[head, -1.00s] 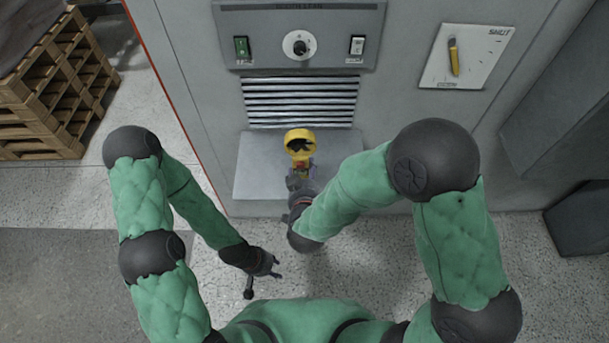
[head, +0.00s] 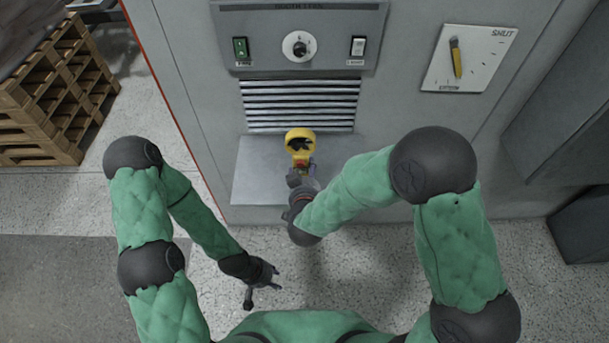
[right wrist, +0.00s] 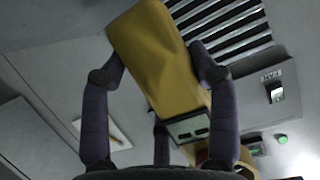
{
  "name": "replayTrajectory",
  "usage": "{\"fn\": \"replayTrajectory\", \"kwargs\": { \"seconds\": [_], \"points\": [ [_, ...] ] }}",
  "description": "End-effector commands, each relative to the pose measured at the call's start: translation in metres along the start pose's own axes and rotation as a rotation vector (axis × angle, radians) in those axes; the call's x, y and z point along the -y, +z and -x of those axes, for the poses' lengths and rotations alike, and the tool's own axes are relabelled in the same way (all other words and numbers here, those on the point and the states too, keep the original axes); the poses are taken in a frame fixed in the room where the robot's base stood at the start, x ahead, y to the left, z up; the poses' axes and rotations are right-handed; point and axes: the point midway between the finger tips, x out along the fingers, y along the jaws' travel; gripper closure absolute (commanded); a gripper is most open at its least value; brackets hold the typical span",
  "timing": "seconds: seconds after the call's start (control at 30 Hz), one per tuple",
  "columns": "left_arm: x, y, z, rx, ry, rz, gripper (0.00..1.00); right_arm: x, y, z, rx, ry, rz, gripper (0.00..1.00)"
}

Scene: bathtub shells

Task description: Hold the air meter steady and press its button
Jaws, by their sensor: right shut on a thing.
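The air meter (head: 301,153) is yellow, with a round ring around dark vanes at its far end. It is in front of the grille in the head view. My right gripper (head: 301,177) is shut on its body. My left gripper (head: 262,284) is open and empty, low and left of the meter.
A grey cabinet has a louvred grille (head: 300,104), a control panel (head: 265,45) with a knob and switches, and a lever plate (head: 490,62). A grey shelf (head: 255,180) lies below the grille. Wooden pallets (head: 45,105) stand at the left. The floor between the arms is clear.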

Motion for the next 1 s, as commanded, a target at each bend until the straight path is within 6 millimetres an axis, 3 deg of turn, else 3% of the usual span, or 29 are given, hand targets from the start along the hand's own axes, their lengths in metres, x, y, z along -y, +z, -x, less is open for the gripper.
{"fn": "replayTrajectory", "kwargs": {
  "seconds": [1.0],
  "points": [
    [0.011, -0.001, -0.03, 0.0, 0.0, 0.0, 0.6, -0.001, 0.017, -0.05, -0.002, 0.0, 0.0, 0.79]
  ]
}}
